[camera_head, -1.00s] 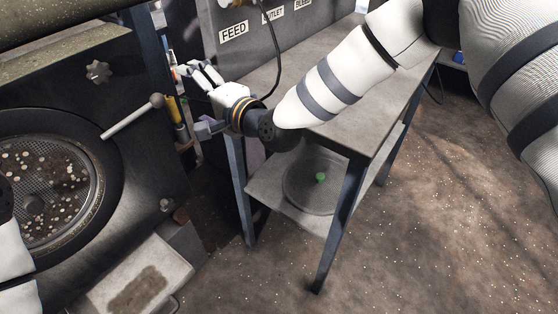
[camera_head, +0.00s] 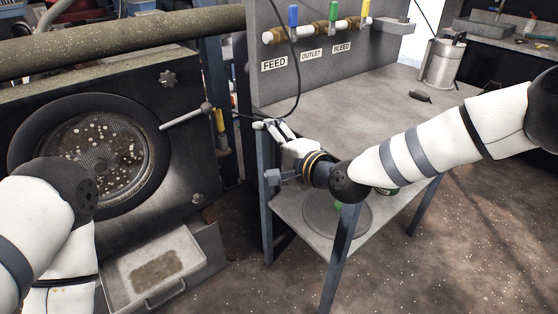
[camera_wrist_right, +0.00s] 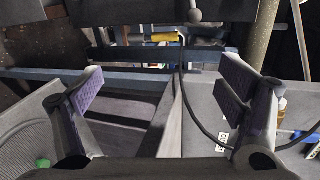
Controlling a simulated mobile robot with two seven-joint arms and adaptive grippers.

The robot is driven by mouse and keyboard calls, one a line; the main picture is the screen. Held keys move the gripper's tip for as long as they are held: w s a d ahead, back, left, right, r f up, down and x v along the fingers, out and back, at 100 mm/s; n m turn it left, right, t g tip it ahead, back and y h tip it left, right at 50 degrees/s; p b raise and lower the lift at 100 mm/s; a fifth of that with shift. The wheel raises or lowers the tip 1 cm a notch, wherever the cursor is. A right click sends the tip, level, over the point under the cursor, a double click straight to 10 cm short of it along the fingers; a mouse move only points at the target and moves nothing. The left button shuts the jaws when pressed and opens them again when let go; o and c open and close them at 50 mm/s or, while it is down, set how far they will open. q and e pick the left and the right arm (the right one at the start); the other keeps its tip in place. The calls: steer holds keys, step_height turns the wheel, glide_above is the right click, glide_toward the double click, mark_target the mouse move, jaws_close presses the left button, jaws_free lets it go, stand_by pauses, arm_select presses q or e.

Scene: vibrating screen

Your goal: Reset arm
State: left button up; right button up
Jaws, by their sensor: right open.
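My right gripper (camera_head: 265,150) reaches in from the right and hangs beside the left edge of the grey table, below the FEED label. In the right wrist view its two fingers (camera_wrist_right: 160,95) stand wide apart with nothing between them. Past the fingers, that view shows table frame bars and a black cable. My left arm (camera_head: 50,215) shows at the lower left, in front of the screen machine's round opening. Its gripper is outside the view.
The screen machine (camera_head: 178,120) stands left, with a lever handle (camera_head: 186,117) and a tray (camera_head: 195,244) below. The table (camera_head: 345,115) carries a valve panel (camera_head: 330,65) and a metal canister (camera_head: 443,60). A round pan (camera_head: 318,217) lies on its lower shelf. Brown floor is free at right.

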steer(key=shift+s+f, duration=0.1)
stand_by(0.3)
steer(key=s+d+f+n+g+h, duration=0.2)
steer(key=s+d+f+n+g, duration=0.15)
steer(key=s+f, duration=0.95)
steer(key=s+d+f+n+g+h, duration=0.25)
steer(key=s+d+f+g, duration=0.2)
steer(key=s+f, duration=0.85)
steer(key=s+d+n+g+h, duration=0.1)
steer(key=s+d, duration=0.3)
steer(key=s, duration=0.4)
steer(key=s+d+r+n+g+h, duration=0.1)
steer(key=s+d+n+g, duration=0.1)
steer(key=s+d, duration=0.3)
steer(key=s+d+r+n+g+h, duration=0.1)
steer(key=s+d, duration=0.4)
steer(key=s, duration=0.8)
steer(key=shift+n+g+h, duration=0.55)
steer(key=shift+n+g, duration=0.15)
steer(key=shift+g, duration=0.5)
